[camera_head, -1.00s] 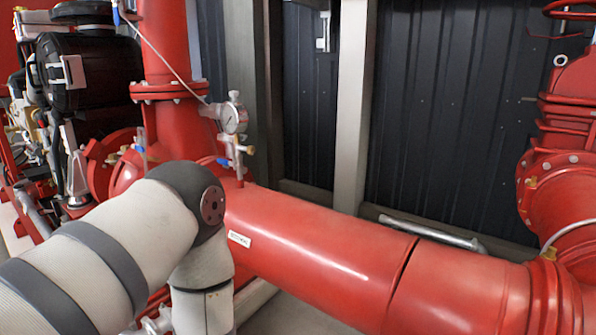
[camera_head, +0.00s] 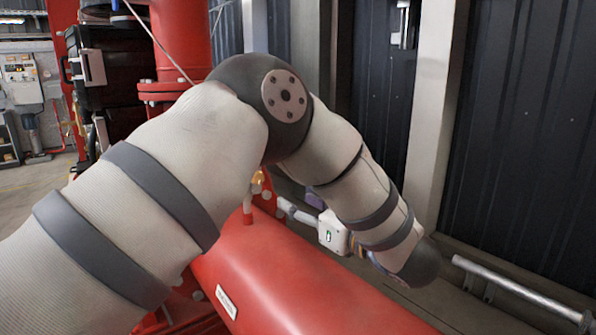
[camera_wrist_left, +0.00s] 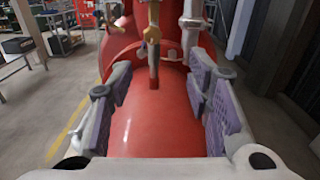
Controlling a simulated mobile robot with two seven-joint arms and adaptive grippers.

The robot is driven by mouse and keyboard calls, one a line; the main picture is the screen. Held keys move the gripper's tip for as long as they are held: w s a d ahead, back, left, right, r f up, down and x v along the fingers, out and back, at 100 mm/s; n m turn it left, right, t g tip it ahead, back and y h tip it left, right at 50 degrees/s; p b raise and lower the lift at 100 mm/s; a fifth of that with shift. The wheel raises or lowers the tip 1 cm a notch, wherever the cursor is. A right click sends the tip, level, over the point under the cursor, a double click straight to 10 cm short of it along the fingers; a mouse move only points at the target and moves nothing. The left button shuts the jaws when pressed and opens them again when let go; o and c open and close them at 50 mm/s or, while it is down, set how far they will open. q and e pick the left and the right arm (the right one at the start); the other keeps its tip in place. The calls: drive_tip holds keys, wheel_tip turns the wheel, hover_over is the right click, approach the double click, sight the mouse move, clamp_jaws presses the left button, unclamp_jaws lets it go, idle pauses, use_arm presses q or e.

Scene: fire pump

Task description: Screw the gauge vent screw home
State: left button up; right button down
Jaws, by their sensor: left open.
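My left gripper (camera_head: 300,208) shows in part below the bent arm in the head view, its body on the far side of the red pipe (camera_head: 285,285). In the left wrist view the gripper (camera_wrist_left: 160,88) is open and empty, with its two purple-padded fingers apart. Between and beyond them a brass fitting (camera_wrist_left: 152,35) stands on a thin stem rising from the red pipe (camera_wrist_left: 155,125). In the head view part of the brass fitting (camera_head: 258,184) shows under my arm. The gauge is hidden there behind my arm. I cannot make out the vent screw in either view.
A pale post (camera_head: 437,120) and dark corrugated wall panels (camera_head: 515,130) stand behind the pipe. A grey metal bar (camera_head: 520,290) lies low at the right. A thick red vertical pipe (camera_head: 180,45) rises behind my arm. Open floor (camera_head: 45,195) shows at the left.

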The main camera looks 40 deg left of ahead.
use_arm(q)
drive_tip(key=s+x, duration=0.1)
drive_tip(key=x, duration=1)
drive_tip(key=shift+a+r, duration=0.3)
drive_tip(key=shift+a, duration=0.2)
clamp_jaws()
